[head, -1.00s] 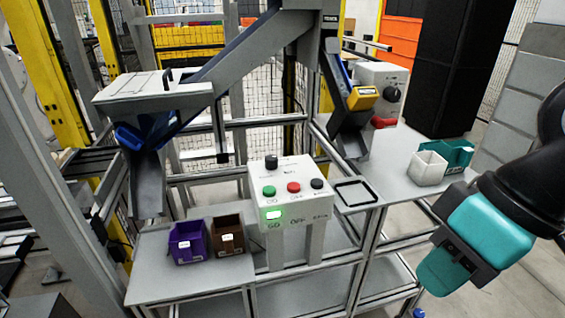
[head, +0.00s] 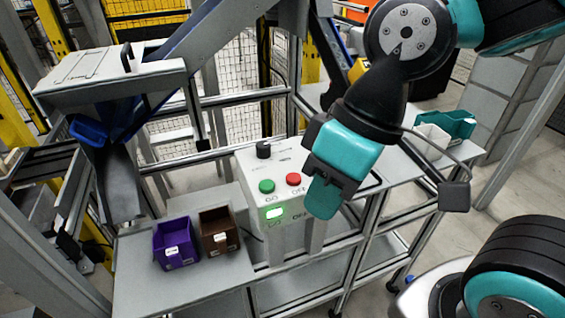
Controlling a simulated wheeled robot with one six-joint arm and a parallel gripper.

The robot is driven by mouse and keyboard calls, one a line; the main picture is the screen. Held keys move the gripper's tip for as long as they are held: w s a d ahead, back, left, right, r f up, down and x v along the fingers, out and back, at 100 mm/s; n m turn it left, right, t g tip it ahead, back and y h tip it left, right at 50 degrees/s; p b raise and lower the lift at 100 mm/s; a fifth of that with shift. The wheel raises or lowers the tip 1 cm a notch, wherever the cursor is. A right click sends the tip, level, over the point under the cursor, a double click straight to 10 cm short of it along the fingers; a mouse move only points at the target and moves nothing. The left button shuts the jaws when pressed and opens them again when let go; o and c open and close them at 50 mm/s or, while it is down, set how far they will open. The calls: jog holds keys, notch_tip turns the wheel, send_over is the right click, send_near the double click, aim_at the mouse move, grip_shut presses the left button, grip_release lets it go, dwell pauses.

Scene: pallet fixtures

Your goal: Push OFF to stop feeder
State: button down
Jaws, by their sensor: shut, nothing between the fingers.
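The control box (head: 262,213) stands on the near table. On its sloped top are a green GO button (head: 267,186), a red OFF button (head: 293,179) and a black knob (head: 263,149). The green GO lamp (head: 274,213) on its front is lit. My gripper (head: 322,203) is shut and empty, pointing down just right of the box front, below and to the right of the red button. It hides the box's right side and the black button there. I cannot tell whether it touches the box.
A purple bin (head: 175,244) and a brown bin (head: 219,231) stand left of the box. A white bin (head: 432,140) and a green bin (head: 458,124) stand on the right table. A grey chute (head: 120,185) hangs at left.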

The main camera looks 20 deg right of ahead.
notch_tip(320, 180, up, 2)
jog(key=m+h+p, duration=0.4)
jog(key=m+p, duration=0.3)
jog(key=p, duration=0.6)
send_over(293, 176)
jog(key=shift+w+a+r+g, duration=0.2)
jog(key=shift+w+g, duration=0.1)
jog(key=shift+w, duration=0.1)
jog(key=f+p, duration=0.1)
jog(key=f, duration=0.3)
jog(key=f+p, duration=0.1)
jog(key=f, duration=0.4)
jog(key=f+p, duration=0.2)
jog(key=f, duration=0.2)
jog(key=shift+s+d+f, duration=0.2)
jog(key=shift+s+f, duration=0.1)
jog(key=shift+s, duration=0.05)
jog(key=shift+f, duration=0.2)
